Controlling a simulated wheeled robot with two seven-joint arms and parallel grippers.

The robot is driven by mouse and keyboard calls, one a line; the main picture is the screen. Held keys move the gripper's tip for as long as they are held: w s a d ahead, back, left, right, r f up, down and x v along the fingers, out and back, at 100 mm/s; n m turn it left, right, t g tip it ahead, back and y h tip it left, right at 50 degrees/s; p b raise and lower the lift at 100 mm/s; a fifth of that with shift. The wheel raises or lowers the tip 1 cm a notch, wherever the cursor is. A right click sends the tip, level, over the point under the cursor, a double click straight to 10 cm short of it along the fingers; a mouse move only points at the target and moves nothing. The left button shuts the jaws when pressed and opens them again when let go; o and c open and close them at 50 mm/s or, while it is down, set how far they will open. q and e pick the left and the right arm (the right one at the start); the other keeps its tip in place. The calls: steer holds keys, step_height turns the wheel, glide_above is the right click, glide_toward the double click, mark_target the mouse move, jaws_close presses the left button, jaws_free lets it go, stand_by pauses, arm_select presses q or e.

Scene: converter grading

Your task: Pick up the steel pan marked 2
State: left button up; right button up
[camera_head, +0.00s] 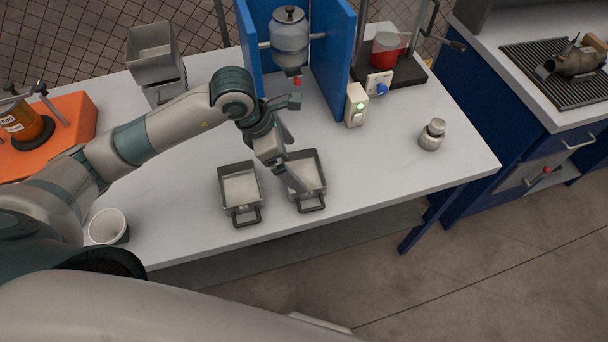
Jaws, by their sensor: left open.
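Two small rectangular steel pans with dark rims and front handles sit side by side near the front edge of the white table. They are the left pan (241,188) and the right pan (313,173). I cannot read a number on either, so I cannot tell which is marked 2. My left gripper (297,164) is open and empty at the right pan. One finger overlaps that pan's left part and hides some of it. I cannot tell whether it touches. My right gripper is not in view.
A blue stand (337,55) holding a grey vessel (290,38) rises behind the pans. A switch box (356,105) and a metal weight (432,134) stand to the right. A white cup (107,227) and an orange unit (62,133) are left. Table between pans and weight is clear.

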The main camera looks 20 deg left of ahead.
mark_target(309, 177)
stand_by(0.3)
arm_select(q)
steer(key=shift+p+x, duration=0.9)
steer(key=shift+p, duration=0.05)
steer(key=shift+p+x, duration=0.5)
steer(key=shift+x, duration=0.55)
steer(key=shift+w+d+f, duration=0.15)
steer(key=shift+w+f, duration=0.05)
steer(key=shift+f, duration=0.45)
steer(key=c, duration=0.8)
steer(key=shift+r, duration=0.2)
steer(key=shift+c, duration=0.2)
